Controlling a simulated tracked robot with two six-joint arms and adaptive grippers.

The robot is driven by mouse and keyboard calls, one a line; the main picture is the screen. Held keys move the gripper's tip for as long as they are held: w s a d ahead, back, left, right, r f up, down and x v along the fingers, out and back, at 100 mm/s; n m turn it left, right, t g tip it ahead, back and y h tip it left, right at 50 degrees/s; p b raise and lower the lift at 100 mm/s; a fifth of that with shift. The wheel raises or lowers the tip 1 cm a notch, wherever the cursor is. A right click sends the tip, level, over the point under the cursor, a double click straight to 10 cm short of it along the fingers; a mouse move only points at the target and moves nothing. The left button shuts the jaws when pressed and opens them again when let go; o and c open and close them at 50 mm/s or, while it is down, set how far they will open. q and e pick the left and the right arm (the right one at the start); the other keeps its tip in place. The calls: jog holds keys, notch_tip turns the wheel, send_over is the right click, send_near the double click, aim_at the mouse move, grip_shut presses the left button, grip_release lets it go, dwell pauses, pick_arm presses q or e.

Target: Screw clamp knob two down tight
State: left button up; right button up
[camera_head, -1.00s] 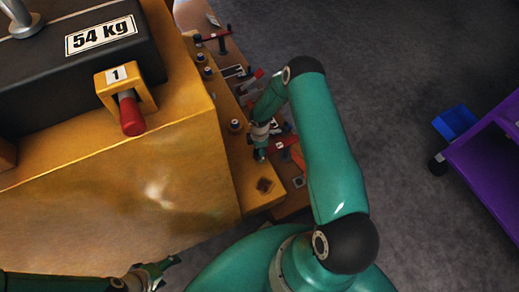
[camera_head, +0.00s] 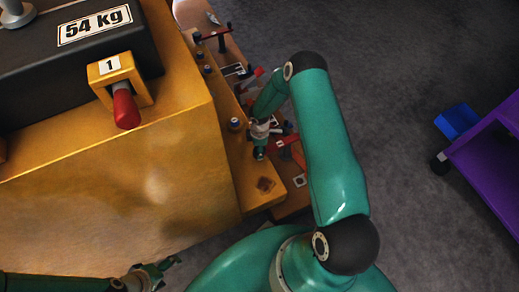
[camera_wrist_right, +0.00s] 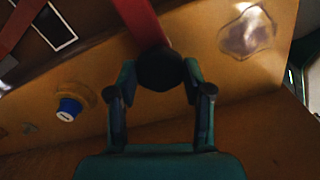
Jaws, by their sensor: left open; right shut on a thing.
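My right gripper (camera_head: 259,153) reaches down to the yellow ledge in the head view. In the right wrist view its fingers (camera_wrist_right: 160,88) are shut on a round black knob, one on each side. The knob (camera_wrist_right: 160,68) sits at the end of a red clamp bar (camera_wrist_right: 140,20) over the yellow surface. That red bar also shows beside the gripper in the head view (camera_head: 287,140). I cannot read a number on the knob, and its underside is hidden. My left gripper (camera_head: 168,269) is open and empty at the bottom of the head view, in front of the yellow block.
A black 54 kg casting (camera_head: 75,65) lies on the large yellow block (camera_head: 120,180), beside a red-handled pin (camera_head: 125,108) marked 1. A blue-capped knob (camera_wrist_right: 68,108) stands near the right gripper. A purple cart (camera_head: 490,155) with a blue bin (camera_head: 456,121) is at the right; grey floor lies between.

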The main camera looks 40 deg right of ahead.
jog(key=m+b, duration=1.1)
jog(key=b, duration=0.1)
jog(key=shift+f+m, duration=0.25)
jog(key=shift+m, duration=0.15)
jog(key=m+b, duration=0.2)
jog(key=shift+r+m+b, duration=0.15)
jog(key=shift+m+b, duration=0.2)
jog(key=shift+m, duration=0.05)
jog(key=shift+r+m+b, duration=0.1)
jog(key=shift+m+b, duration=0.4)
jog(key=shift+m, duration=0.2)
jog(key=shift+r, duration=0.1)
jog(key=o, duration=1.2)
notch_tip(320, 180, up, 12)
jog(key=shift+f, duration=0.1)
